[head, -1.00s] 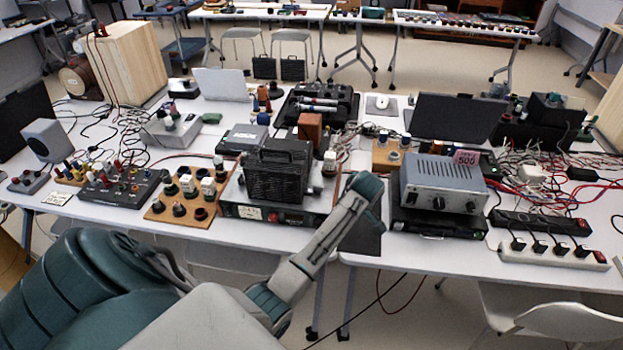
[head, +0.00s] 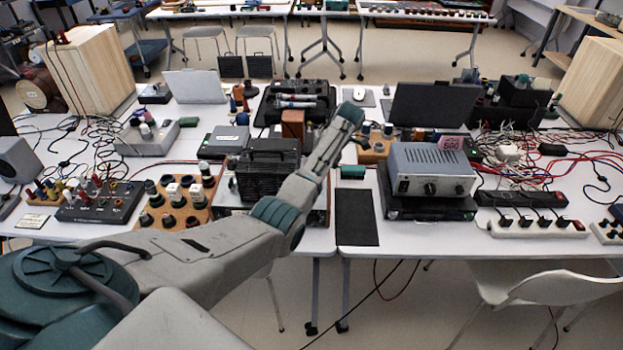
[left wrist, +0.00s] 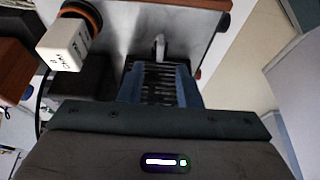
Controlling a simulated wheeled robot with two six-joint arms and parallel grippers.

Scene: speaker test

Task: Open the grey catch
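A small light grey catch-like piece (left wrist: 159,46) stands on a pale metal plate (left wrist: 115,35) in the left wrist view, just beyond my fingertips. I cannot make out its full shape. My left gripper (left wrist: 160,68) has its two blue fingers apart, with a dark ribbed surface showing between them. I cannot tell whether they touch it. The catch cannot be picked out there. My right gripper is not in view.
A white labelled block (left wrist: 65,45) is left of the fingers. In the head view a grey power unit (head: 432,169) stands right of my arm, beside a bare dark mat (head: 355,218). A wooden knob board (head: 177,200) is left. Cables cover the right side.

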